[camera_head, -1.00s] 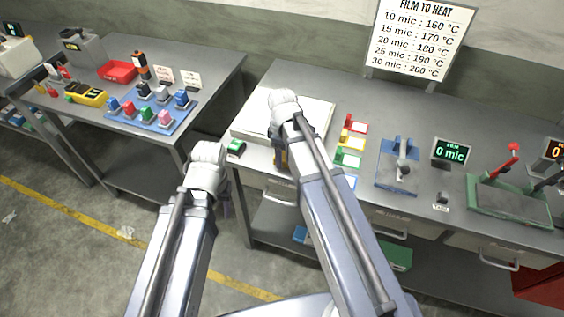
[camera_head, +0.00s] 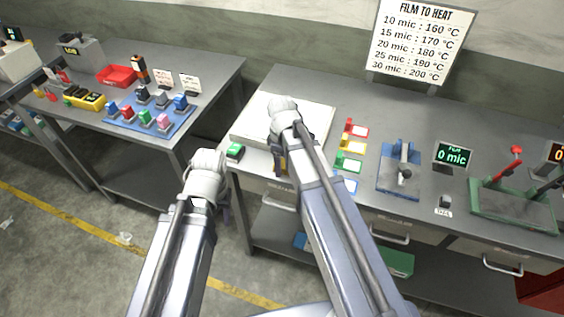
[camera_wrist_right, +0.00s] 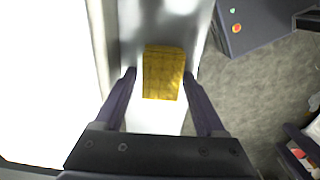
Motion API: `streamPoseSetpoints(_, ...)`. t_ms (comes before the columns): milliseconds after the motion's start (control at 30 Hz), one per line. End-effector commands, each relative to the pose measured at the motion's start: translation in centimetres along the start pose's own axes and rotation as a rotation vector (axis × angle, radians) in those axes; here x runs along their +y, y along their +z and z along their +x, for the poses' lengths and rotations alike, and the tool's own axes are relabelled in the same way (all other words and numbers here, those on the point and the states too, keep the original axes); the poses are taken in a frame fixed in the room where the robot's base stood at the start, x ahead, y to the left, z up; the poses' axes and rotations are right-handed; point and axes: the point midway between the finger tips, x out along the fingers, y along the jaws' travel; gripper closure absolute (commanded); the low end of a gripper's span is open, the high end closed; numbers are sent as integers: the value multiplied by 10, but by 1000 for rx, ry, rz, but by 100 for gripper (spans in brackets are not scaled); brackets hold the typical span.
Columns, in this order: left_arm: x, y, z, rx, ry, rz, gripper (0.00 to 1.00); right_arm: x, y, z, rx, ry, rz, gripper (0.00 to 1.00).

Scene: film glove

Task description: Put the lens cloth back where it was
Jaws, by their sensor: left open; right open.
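A yellow folded cloth (camera_wrist_right: 163,72), apparently the lens cloth, lies on the shiny grey bench surface in the right wrist view. My right gripper (camera_wrist_right: 160,76) is open, with one finger on each side of the cloth. A gap shows between the cloth and each finger; I cannot tell how far below the fingertips it lies. In the head view the right gripper (camera_head: 280,160) is over the bench's front edge, mostly hidden by my arm, and the cloth is hard to make out. My left gripper (camera_head: 226,195) hangs in front of the bench, partly hidden; no held thing shows.
A white slab (camera_head: 252,120) lies beside the right gripper. A green-topped block (camera_head: 235,151) sits at the bench's left corner. Coloured cards (camera_head: 350,147), a blue press (camera_head: 402,170) and a green-based sealer (camera_head: 510,205) stand to the right. A gap separates the left table (camera_head: 215,75).

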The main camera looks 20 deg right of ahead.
Motion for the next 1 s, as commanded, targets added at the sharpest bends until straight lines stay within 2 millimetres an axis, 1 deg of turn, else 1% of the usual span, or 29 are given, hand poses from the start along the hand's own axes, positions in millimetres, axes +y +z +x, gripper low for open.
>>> streamPoseSetpoints(33, 0, 0, 0, 0, 0, 0, 50, -3, 0, 0, 0, -6, -2, 14)
streamPoseSetpoints(167, 0, 0, -3, 0, 0, 0, 50, -3, 0, -3, 0, -5, -2, 14)
streamPoseSetpoints(367, -2, 1, -18, 0, 0, 0, 50, -2, 0, -18, 0, -4, -1, 14)
streamPoseSetpoints(567, -4, 3, -45, 0, 0, 0, 50, -1, 0, -45, 0, -3, -1, 14)
streamPoseSetpoints(1000, -10, 6, -110, 0, 0, 2, 50, -1, 0, -111, 0, -3, -1, 14)
